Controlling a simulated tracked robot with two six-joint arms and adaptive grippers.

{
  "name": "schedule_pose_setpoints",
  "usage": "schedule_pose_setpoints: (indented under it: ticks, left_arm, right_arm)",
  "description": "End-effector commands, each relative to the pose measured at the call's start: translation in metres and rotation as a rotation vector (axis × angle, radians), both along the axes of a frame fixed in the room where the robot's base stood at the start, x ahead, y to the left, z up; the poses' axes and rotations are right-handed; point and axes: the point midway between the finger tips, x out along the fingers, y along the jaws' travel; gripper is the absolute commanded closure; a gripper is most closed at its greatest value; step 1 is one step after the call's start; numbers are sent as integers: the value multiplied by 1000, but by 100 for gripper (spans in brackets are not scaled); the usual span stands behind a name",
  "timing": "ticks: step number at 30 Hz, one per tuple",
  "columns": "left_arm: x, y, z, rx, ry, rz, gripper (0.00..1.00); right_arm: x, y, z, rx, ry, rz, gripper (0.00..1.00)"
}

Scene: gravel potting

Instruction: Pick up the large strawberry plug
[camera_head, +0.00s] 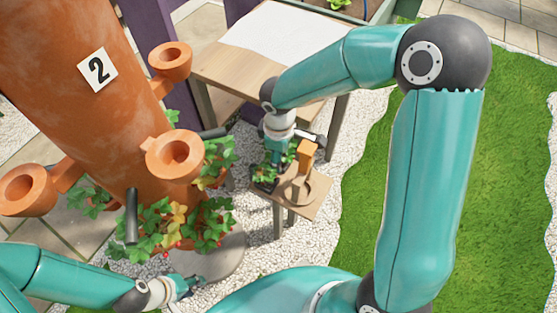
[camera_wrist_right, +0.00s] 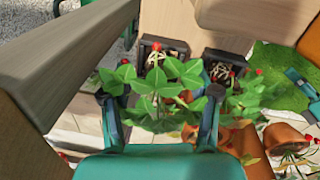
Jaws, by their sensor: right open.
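A leafy strawberry plug (camera_wrist_right: 160,85) with broad green leaves spreads between the fingers of my right gripper (camera_wrist_right: 160,112) in the right wrist view. The fingers are apart on either side of the leaves; I cannot tell whether they touch them. A second plug with red berries (camera_wrist_right: 248,95) is just right of the right finger. Pale roots show in two dark holders behind the plants. In the head view the right gripper reaches down over green plants (camera_head: 265,174) on a small wooden stand (camera_head: 307,208). My left gripper (camera_head: 192,285) is low, below the planter; its finger opening is unclear.
A large terracotta planter marked 2 (camera_head: 60,45), with cup-shaped pockets (camera_head: 170,56) and trailing plants, stands left of the stand. A wooden upright (camera_head: 306,153) rises from the stand close to my right gripper. A wooden table (camera_head: 225,75) is behind; grass lies to the right.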

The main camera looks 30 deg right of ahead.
Motion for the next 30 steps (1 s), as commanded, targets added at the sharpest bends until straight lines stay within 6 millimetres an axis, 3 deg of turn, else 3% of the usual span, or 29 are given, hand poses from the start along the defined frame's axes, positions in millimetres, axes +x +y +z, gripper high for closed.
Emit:
schedule_pose_setpoints:
  ticks: [8, 15, 30]
  left_arm:
    - [0, 0, 0, 0, 0, 0, 60]
    - [0, 0, 0, 0, 0, 0, 60]
    - [0, 0, 1, 0, 0, 0, 60]
  right_arm:
    - [0, 0, -2, 1, -1, -1, 41]
    - [0, -1, -2, 1, -1, -1, 79]
    - [0, -1, 3, 0, -1, -1, 79]
